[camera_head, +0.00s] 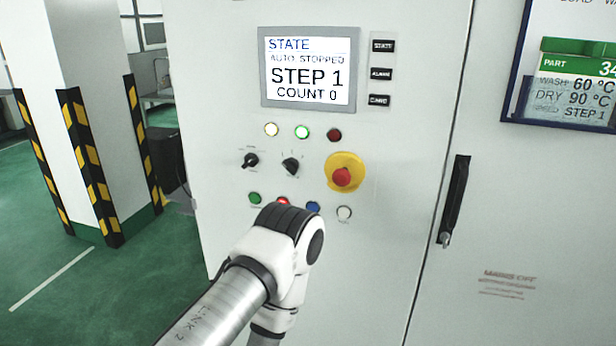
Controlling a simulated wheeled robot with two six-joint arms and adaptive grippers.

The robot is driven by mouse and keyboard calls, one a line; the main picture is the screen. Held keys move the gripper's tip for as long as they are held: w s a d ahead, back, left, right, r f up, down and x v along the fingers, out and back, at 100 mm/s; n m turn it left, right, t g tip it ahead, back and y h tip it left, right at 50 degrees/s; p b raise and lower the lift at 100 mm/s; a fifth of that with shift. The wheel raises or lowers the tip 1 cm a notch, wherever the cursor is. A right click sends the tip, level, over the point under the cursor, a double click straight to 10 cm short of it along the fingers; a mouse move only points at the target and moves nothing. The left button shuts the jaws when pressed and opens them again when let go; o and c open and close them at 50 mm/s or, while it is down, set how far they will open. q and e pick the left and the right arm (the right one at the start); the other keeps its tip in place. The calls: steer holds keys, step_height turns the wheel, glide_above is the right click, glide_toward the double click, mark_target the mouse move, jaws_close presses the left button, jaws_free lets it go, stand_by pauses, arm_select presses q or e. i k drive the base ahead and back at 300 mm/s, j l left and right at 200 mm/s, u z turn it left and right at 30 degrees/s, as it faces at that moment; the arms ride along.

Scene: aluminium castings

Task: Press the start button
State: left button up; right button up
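A light grey control panel (400,150) faces me. A green button (255,198) sits at the left end of its lower button row; its small label is too blurred to read, so I cannot confirm that it is the start button. In the same row are a red button (283,201), a blue button (313,207) and a white button (344,212). One of my arms reaches up from the bottom of the head view, its joint just below and partly over the red and blue buttons. Neither gripper shows.
A red emergency stop (342,177) on a yellow plate sits above the row, near two black rotary switches. The screen (309,70) reads AUTO STOPPED, STEP 1, COUNT 0. A black door handle (455,200) is at right. A striped pillar (85,150) stands at left.

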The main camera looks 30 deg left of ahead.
mark_target(253, 198)
steer(key=u, duration=1.25)
